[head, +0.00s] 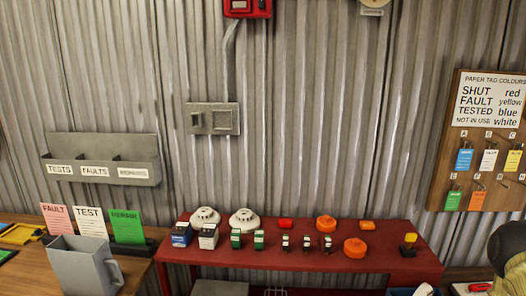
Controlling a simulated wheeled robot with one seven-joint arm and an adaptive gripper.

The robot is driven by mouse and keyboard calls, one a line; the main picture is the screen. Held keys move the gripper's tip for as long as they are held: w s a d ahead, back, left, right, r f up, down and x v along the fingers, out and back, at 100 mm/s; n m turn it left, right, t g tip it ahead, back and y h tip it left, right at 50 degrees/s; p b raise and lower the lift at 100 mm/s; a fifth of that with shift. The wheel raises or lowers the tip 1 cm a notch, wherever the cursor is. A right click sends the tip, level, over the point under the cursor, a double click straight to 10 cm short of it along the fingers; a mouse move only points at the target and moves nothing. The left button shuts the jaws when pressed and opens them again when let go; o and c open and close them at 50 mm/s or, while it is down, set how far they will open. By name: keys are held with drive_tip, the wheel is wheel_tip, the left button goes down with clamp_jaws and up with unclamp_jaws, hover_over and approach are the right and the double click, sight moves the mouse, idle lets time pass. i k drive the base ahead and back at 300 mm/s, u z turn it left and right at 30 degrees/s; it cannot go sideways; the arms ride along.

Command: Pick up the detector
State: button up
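Two round white domed units that look like smoke detectors stand at the back left of a red bench (300,262). The left detector (205,214) sits behind a blue-and-white block and a grey-and-white block. The right detector (243,218) sits just to its right, behind small green-and-white blocks. The lower fronts of both are partly covered by these blocks. I cannot tell which of the two the task means. My gripper is not in view.
Small blocks (182,234), orange discs (355,248) and a yellow-topped piece (409,240) crowd the bench. A grey jug (82,268) stands left, before coloured cards (90,222). A dark rounded object (508,248) is at right. Corrugated wall (330,130) closes the back.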

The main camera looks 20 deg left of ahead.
sight(245, 219)
drive_tip(key=u, duration=0.5)
drive_tip(key=k, duration=0.6)
drive_tip(key=u, duration=1.25)
drive_tip(key=i, duration=1)
drive_tip(key=z, duration=0.65)
drive_tip(key=i, duration=0.45)
drive_tip(key=z, duration=0.45)
